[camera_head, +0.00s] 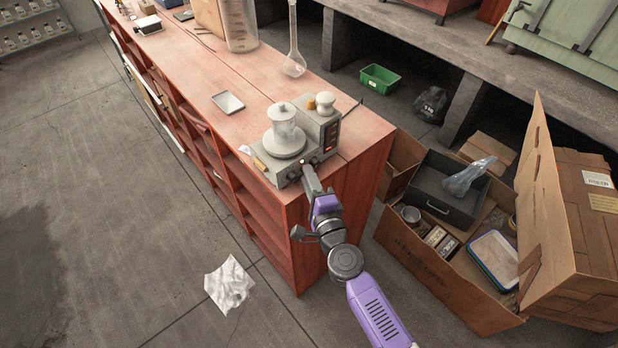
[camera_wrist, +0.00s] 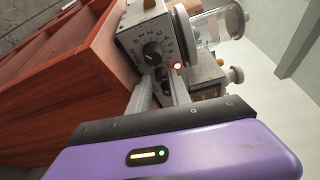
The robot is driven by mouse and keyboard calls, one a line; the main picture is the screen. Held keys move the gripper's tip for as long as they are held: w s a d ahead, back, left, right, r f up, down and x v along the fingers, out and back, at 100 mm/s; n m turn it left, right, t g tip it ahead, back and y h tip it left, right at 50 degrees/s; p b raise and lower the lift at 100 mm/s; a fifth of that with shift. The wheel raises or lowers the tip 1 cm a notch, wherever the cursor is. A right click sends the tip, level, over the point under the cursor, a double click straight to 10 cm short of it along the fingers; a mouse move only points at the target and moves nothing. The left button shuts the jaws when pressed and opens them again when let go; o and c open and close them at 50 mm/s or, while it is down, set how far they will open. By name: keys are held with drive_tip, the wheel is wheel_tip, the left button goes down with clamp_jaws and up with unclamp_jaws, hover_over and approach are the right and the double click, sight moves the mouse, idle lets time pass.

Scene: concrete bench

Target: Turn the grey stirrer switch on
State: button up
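The grey stirrer (camera_head: 283,172) stands near the bench's front corner, with a white round plate and a clear vessel on top. My gripper (camera_head: 308,168) is at the panel's lower right part. In the wrist view my gripper (camera_wrist: 162,80) has its two grey fingers apart, with the tips close to the panel below the dial. A small dark part shows between the tips; the switch and any contact are unclear.
A second grey device (camera_head: 318,122) with a pale knob stands close behind the stirrer. A small tray (camera_head: 228,102), a glass flask (camera_head: 294,62) and a tall cylinder (camera_head: 240,25) are farther back on the red bench (camera_head: 190,75). Open cardboard boxes (camera_head: 430,270) fill the floor at right.

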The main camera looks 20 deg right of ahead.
drive_tip(key=shift+s, duration=0.1)
drive_tip(key=s, duration=0.7)
drive_tip(key=shift+s+a+r, duration=0.15)
drive_tip(key=shift+s+a, duration=0.15)
idle(0.3)
